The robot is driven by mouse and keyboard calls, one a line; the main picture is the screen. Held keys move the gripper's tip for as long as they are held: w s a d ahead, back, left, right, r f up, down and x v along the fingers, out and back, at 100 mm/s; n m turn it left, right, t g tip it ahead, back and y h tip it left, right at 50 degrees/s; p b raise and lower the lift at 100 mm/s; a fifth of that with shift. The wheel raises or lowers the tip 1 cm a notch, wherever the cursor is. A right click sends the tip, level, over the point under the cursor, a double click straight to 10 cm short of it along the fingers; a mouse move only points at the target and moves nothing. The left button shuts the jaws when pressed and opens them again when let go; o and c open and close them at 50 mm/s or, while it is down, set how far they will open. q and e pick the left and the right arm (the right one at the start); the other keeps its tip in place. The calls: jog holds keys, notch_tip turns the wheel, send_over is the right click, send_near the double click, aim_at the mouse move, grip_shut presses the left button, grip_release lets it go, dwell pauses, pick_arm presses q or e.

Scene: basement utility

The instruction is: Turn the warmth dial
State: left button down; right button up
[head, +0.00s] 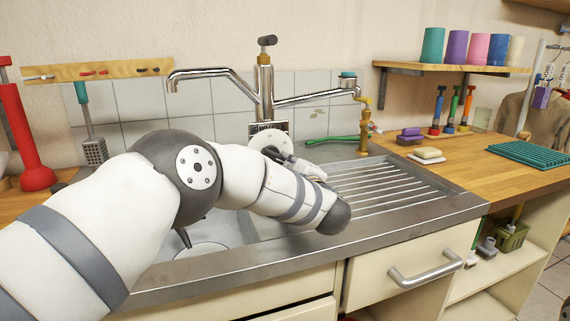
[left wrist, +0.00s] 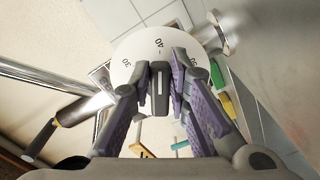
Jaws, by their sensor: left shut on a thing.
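The warmth dial is a white disc (head: 268,142) mounted on the tap column above the sink. In the left wrist view its face (left wrist: 143,46) shows printed numbers, with 40 near the top and 30 to the left. A dark grey knob (left wrist: 160,88) with a pale line stands out from its middle. My left gripper (head: 284,156) is at the dial, partly hidden by my own arm in the head view. In the left wrist view its purple-padded fingers are shut on the knob from both sides. My right gripper is in neither view.
The steel tap (head: 265,88) has a spout reaching left and a second arm reaching right. A ribbed drainboard (head: 385,190) lies right of the sink. A green-handled brush (head: 335,139) lies behind it. Soap (head: 428,153) and a teal mat (head: 532,158) are on the wooden counter.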

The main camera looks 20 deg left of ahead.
pick_arm(q)
jog(key=c, duration=1.5)
grip_release()
jog(key=shift+a, duration=0.1)
jog(key=v, duration=1.2)
